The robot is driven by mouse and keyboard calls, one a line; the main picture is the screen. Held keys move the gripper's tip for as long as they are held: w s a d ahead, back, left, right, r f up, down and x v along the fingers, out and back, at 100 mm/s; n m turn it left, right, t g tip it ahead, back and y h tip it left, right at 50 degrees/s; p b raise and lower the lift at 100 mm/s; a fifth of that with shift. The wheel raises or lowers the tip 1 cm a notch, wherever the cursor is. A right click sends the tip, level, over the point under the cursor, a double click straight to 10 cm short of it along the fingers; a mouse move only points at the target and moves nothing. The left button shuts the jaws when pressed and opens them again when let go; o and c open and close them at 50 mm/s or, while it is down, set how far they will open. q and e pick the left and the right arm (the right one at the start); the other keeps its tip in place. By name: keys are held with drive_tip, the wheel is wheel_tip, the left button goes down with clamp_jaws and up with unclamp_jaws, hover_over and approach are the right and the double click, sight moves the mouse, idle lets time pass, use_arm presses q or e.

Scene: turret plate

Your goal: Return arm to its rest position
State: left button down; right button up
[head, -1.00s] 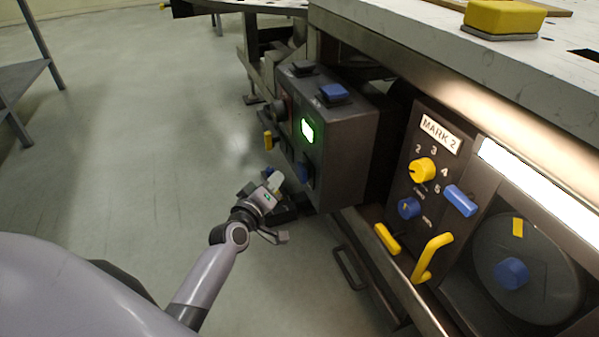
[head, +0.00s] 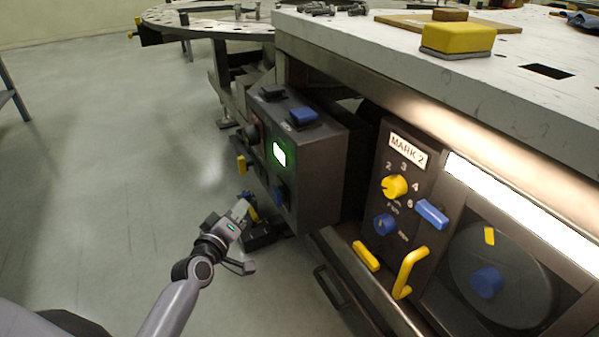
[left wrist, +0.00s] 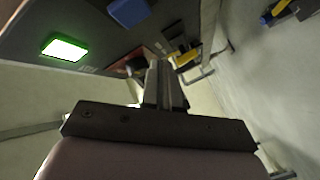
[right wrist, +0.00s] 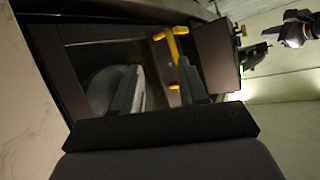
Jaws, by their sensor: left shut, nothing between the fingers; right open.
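My left arm reaches in from the lower left, and its gripper (head: 243,208) is low in front of the grey control box (head: 322,165). In the left wrist view its fingers (left wrist: 164,84) are together with nothing between them. The box has a lit green screen (head: 279,154) and blue and yellow controls; the screen also shows in the left wrist view (left wrist: 64,49). My right gripper (right wrist: 158,85) shows only in its own wrist view. Its fingers are apart and empty, facing the panel with the round plate. My right arm is out of the head view.
The MARK 2 panel has a yellow knob (head: 395,186), a blue lever (head: 432,214) and a yellow handle (head: 409,272). A round dark plate (head: 500,275) sits right of it. The white worktop (head: 400,75) overhangs above, with a yellow block (head: 458,38).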

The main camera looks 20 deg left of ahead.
use_arm(q)
drive_tip(key=s+d+f+m+g+h, duration=0.1)
drive_tip(key=s+d+m+g+h, duration=0.5)
drive_tip(key=s+d+m, duration=1.2)
drive_tip(key=s+a+r+n+y+p, duration=0.1)
drive_tip(key=s+r+n+p, duration=0.1)
drive_tip(key=r+p, duration=0.5)
drive_tip(key=s+a+r+n+y+p, duration=0.1)
drive_tip(key=s+r+p, duration=0.3)
drive_tip(key=p, duration=1.6)
wheel_tip(320, 180, up, 3)
drive_tip(key=shift+a+r+n+g, duration=0.1)
drive_tip(key=shift+a+n+g, duration=0.4)
drive_tip(key=shift+n, duration=0.4)
use_arm(e)
drive_tip(key=s+d+r+h, duration=0.1)
drive_tip(key=s+d+r, duration=0.1)
drive_tip(key=d+r, duration=0.2)
drive_tip(key=s+d+r+g+h, duration=0.1)
drive_tip(key=d+r, duration=0.3)
drive_tip(key=r, duration=0.5)
drive_tip(key=shift+s+r+m+h, duration=0.3)
drive_tip(key=shift+s+r+h, duration=0.1)
drive_tip(key=shift+s+h, duration=0.15)
